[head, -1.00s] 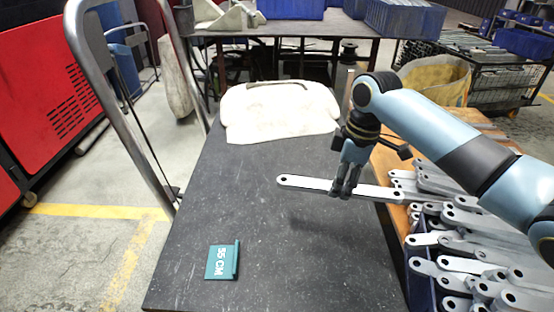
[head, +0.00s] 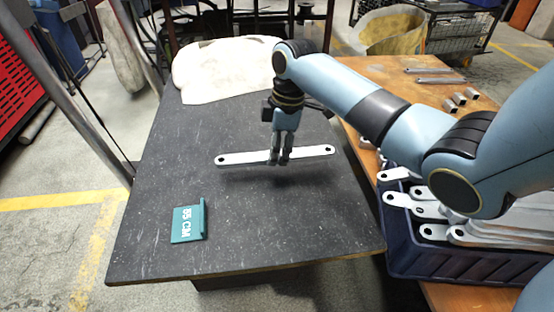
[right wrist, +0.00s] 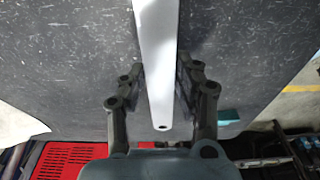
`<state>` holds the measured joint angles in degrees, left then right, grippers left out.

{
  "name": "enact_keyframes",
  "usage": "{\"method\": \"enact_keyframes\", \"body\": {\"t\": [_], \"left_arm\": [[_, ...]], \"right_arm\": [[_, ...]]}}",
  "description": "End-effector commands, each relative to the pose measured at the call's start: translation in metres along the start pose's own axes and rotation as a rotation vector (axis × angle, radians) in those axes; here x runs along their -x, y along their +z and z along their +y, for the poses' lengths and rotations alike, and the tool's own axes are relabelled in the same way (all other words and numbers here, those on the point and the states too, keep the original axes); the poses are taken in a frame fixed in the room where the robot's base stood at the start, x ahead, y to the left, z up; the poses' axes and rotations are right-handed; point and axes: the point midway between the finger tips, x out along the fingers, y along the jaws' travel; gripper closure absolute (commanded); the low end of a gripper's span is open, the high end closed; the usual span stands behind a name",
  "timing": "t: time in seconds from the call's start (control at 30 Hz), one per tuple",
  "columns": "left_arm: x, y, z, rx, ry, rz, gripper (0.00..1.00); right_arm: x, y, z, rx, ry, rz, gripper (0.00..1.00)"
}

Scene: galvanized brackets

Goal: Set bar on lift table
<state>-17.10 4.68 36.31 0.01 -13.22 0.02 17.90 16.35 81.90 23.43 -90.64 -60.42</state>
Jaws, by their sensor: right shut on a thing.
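The bar (head: 240,159) is a flat silver-white metal strip with a hole near each end. My right gripper (head: 279,160) is shut on it near its middle. The bar lies roughly level across the head view, and a shadow shows below it on the table, so it seems a little above the surface. In the right wrist view the bar (right wrist: 157,60) runs between the two fingers (right wrist: 160,85). The lift table (head: 150,245) has a dark, speckled top. My left gripper is not in view.
A pale cloth (head: 215,75) covers the back. A dark blue crate (head: 420,262) of similar bars stands at the right on a wooden bench (head: 390,75). The table's front middle is clear.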

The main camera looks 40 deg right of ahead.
Motion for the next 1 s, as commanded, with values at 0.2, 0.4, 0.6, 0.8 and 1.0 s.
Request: {"method": "enact_keyframes", "body": {"t": [0.2, 0.4, 0.6, 0.8, 1.0], "left_arm": [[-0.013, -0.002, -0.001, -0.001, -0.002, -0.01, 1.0], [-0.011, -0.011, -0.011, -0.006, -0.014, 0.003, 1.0], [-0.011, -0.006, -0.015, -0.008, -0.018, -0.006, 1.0], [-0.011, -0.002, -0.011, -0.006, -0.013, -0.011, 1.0], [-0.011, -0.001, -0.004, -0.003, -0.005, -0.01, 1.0]], "right_arm": [[-0.035, 0.006, -0.002, -0.001, -0.004, -0.001, 1.0], [-0.035, 0.005, -0.001, 0.001, 0.0, 0.001, 1.0], [-0.037, 0.006, -0.001, 0.0, -0.002, 0.0, 0.64], [-0.037, 0.006, -0.001, 0.0, -0.002, 0.0, 0.46], [-0.036, 0.006, -0.001, 0.0, -0.002, 0.0, 0.46]]}}
